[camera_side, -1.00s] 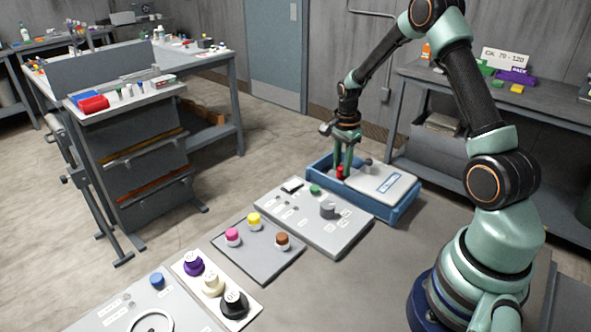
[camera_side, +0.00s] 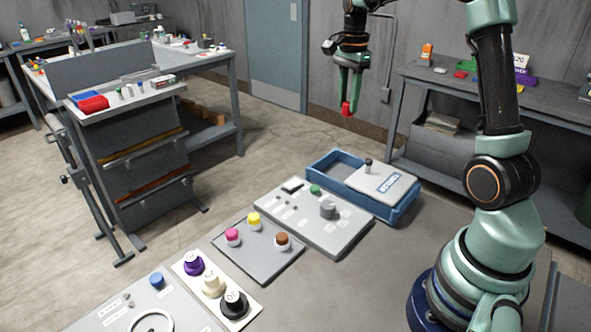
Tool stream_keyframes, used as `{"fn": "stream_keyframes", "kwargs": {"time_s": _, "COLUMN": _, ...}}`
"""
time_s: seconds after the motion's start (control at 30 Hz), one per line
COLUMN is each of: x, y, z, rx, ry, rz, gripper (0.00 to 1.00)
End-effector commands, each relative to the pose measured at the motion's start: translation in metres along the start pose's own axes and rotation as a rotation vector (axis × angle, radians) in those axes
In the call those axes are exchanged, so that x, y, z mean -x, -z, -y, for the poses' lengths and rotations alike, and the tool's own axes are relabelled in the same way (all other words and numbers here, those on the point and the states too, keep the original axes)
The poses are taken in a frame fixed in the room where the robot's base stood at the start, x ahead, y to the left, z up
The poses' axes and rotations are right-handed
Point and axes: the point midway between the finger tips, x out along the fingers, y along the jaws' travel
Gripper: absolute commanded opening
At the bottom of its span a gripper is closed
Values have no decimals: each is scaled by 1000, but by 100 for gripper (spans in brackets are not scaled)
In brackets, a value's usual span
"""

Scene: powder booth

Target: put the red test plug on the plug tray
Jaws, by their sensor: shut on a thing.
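My gripper (camera_side: 349,92) is shut on the red test plug (camera_side: 347,110). It holds the plug in the air, well above the blue box (camera_side: 401,213) and clear of everything. A flat grey tray (camera_side: 259,269), seemingly the plug tray, lies on the bench left of the box. On it stand a magenta plug (camera_side: 232,236), a yellow plug (camera_side: 253,219) and a brown plug (camera_side: 282,241). The front right of this tray looks bare.
The blue box is partly covered by a pale lid (camera_side: 372,184) with a dark knob; its left part is open. A grey panel (camera_side: 300,225) with a green button and a grey knob lies between box and tray. Purple, cream and black knobs (camera_side: 234,302) stand further left.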

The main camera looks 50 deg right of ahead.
Motion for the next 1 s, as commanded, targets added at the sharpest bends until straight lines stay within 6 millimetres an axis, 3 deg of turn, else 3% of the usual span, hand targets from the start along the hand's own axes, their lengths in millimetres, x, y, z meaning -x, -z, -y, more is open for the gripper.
{"fn": "stream_keyframes", "kwargs": {"time_s": 0.17, "x": -3, "y": -28, "z": 4, "rx": 57, "ry": -2, "rz": 0, "gripper": 0}}
{"fn": "stream_keyframes", "kwargs": {"time_s": 0.47, "x": -45, "y": -147, "z": -2, "rx": 300, "ry": -4, "rz": 0, "gripper": 0}}
{"fn": "stream_keyframes", "kwargs": {"time_s": 0.67, "x": -75, "y": -227, "z": -29, "rx": 478, "ry": -3, "rz": 0, "gripper": 0}}
{"fn": "stream_keyframes", "kwargs": {"time_s": 0.8, "x": -94, "y": -276, "z": -57, "rx": 598, "ry": -2, "rz": 0, "gripper": 0}}
{"fn": "stream_keyframes", "kwargs": {"time_s": 1.0, "x": -114, "y": -321, "z": -96, "rx": 728, "ry": 0, "rz": 0, "gripper": 0}}
